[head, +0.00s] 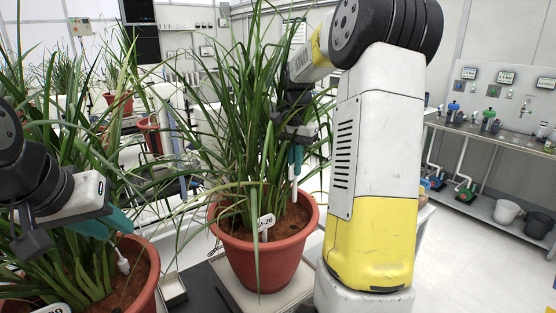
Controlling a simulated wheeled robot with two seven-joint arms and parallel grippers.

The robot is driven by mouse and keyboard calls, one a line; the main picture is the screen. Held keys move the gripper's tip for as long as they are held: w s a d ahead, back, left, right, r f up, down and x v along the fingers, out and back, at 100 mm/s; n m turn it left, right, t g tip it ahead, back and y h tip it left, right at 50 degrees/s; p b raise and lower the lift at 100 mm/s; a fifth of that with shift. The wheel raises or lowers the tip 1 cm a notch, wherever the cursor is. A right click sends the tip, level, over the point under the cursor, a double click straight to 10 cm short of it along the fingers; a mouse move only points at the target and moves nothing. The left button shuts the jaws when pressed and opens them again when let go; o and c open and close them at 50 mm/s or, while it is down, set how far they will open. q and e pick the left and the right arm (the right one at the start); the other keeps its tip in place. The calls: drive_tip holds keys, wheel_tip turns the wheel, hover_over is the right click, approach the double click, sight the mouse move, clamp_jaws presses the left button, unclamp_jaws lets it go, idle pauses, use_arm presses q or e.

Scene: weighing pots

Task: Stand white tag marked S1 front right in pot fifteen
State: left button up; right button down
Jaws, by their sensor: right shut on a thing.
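My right gripper (297,157) reaches down through the leaves over the right side of the middle red-brown pot (262,262). It is shut on a narrow white tag (294,190), which points down close to the soil; I cannot read its marking or tell whether it touches. A white label (266,222) ending in "26" stands in this pot's soil. No number fifteen is readable. My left gripper (122,228) is over the front left pot (150,278), with a small white piece (123,262) just below its teal fingertip. I cannot tell whether it holds that piece.
The middle pot stands on a pale platform (232,296). Long leaves crowd both grippers. Another label (52,309) is cut off at the lower left. A bench (480,133) and buckets (507,212) stand at the right, beyond clear floor.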

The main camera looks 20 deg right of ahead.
sight(294, 183)
drive_tip(key=shift+f, duration=4.5)
drive_tip(key=shift+f, duration=2.45)
drive_tip(key=c, duration=1.5)
unclamp_jaws()
drive_tip(key=shift+r, duration=3.95)
